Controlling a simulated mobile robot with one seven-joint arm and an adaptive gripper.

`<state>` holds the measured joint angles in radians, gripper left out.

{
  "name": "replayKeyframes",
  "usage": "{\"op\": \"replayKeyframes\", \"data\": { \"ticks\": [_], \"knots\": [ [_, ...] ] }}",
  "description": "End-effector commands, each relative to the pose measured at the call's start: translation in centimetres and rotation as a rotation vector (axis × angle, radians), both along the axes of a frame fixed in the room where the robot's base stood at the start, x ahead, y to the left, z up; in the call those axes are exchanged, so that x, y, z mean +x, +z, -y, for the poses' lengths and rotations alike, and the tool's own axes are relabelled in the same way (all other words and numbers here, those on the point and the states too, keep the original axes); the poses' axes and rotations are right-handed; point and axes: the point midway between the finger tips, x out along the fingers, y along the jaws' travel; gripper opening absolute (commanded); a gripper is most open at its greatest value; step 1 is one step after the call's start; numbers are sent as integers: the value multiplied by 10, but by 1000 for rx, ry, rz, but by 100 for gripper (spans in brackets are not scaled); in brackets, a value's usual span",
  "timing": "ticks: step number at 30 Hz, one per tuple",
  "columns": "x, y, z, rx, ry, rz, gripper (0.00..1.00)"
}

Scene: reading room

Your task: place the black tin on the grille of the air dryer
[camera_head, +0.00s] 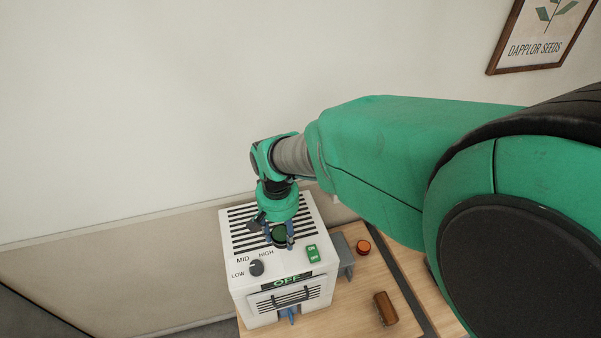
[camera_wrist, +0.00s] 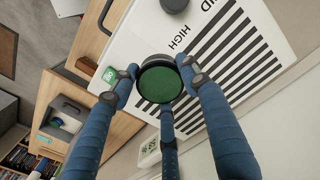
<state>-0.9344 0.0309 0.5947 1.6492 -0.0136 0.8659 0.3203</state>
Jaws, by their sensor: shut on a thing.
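The black tin (camera_wrist: 147,72), round with a dark green face, sits between the blue fingers of my gripper (camera_wrist: 160,80) in the wrist view. My gripper (camera_head: 279,240) is shut on it. In the head view the tin (camera_head: 280,233) is small and partly covered by the fingers. It is over the top of the white air dryer (camera_head: 243,284), by the front edge of the black-slotted grille (camera_head: 242,226). The grille (camera_wrist: 232,58) also shows beside the tin in the wrist view. I cannot tell whether the tin touches the top.
On the wooden table (camera_head: 350,290) to the right are an orange-red round piece (camera_head: 363,246) and a brown block (camera_head: 385,309). The wall is behind.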

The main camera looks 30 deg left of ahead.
Motion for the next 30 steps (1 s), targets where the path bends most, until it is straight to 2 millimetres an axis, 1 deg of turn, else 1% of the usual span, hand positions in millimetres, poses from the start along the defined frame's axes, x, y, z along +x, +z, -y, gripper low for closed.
{"op": "replayKeyframes", "data": {
  "ticks": [3, 18, 24, 30],
  "knots": [
    [12, -2, -15, 0, 0, 0, 17],
    [58, -9, -72, 0, 0, 0, 17],
    [68, -10, -84, 0, 0, 0, 17],
    [69, -10, -86, 0, 0, 0, 17]
  ]
}}
